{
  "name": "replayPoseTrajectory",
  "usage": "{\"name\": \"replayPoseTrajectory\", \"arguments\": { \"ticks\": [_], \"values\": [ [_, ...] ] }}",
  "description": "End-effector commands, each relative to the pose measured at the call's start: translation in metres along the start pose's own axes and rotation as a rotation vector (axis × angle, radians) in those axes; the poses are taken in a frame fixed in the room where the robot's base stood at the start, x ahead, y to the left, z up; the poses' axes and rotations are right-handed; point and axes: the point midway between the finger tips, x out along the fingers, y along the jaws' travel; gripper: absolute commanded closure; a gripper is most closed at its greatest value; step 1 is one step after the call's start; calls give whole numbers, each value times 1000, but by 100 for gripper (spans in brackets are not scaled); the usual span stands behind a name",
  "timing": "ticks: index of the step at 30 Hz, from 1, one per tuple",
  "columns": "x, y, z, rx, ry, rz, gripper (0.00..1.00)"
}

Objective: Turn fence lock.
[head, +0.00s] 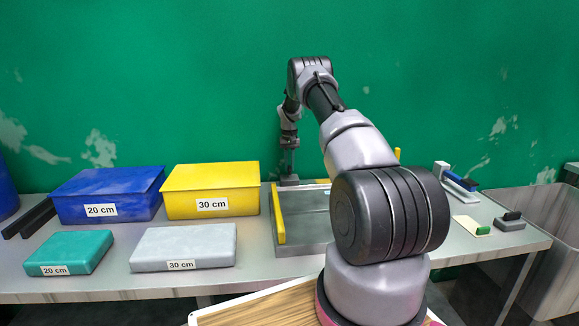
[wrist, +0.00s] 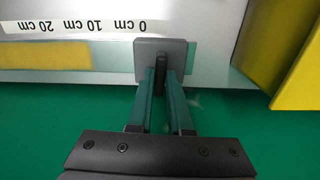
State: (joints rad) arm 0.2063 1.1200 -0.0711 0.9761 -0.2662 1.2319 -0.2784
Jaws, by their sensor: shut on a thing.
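The fence lock (wrist: 143,46) is a grey square block with a dark upright lever or knob in its middle, seen in the wrist view at the edge of a metal plate. My gripper (wrist: 161,78) is shut on that dark lever, its two green-grey fingers on either side of it. In the head view the lock (head: 288,182) is a small dark block at the back of the metal fixture (head: 305,240), and my gripper (head: 289,168) reaches down to it from above. The lever's exact angle is hard to tell.
A yellow bar (head: 278,215) runs along the fixture's left side. A blue box (head: 108,188) and a yellow box (head: 211,182) stand left, with teal (head: 69,248) and grey (head: 184,240) flat boxes in front. A printed cm scale (wrist: 103,24) lies beside the lock. Small blocks (head: 510,222) lie right.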

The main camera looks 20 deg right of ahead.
Motion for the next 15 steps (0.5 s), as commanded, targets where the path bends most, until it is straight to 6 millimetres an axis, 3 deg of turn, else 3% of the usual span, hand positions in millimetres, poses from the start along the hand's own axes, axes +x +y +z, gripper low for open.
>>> {"name": "replayPoseTrajectory", "arguments": {
  "ticks": [15],
  "values": [
    [-1,0,0,-58,2,0,100]
  ]
}}
